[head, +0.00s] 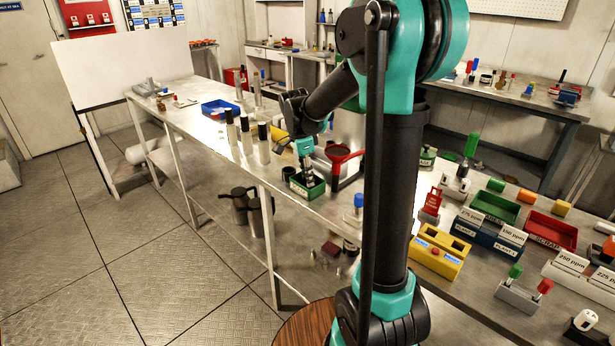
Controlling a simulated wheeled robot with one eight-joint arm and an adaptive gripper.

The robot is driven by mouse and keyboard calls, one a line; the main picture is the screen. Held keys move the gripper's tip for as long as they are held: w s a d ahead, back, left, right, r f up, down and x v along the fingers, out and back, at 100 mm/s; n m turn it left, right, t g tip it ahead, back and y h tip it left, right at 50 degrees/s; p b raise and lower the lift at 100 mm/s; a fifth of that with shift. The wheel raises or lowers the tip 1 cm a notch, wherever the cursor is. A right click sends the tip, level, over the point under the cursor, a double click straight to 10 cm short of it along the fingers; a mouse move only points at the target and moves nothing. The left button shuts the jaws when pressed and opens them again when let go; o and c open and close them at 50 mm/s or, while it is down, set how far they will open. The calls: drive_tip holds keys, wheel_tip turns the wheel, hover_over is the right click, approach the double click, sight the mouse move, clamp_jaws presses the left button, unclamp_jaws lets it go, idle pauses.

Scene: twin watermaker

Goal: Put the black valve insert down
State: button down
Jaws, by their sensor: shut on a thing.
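My gripper (308,170) points down over a small green open-topped holder (309,193) on the long metal bench. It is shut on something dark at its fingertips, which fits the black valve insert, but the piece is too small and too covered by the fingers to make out. I cannot tell whether it touches the holder or hangs just above it. A small black part (288,173) stands at the holder's left side.
Several dark-topped pale cylinders (247,136) stand left of my gripper. A blue tray (220,108) lies farther back. A yellow block (439,250) and green tray (495,207) are at the right. My arm hides the bench's middle.

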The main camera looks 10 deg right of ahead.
drive_tip(key=c, duration=1.3)
unclamp_jaws()
drive_tip(key=shift+f, duration=0.1)
wheel_tip(320, 180, up, 12)
drive_tip(key=a, duration=0.1)
drive_tip(key=shift+s+a, duration=0.15)
drive_tip(key=shift+a, duration=0.25)
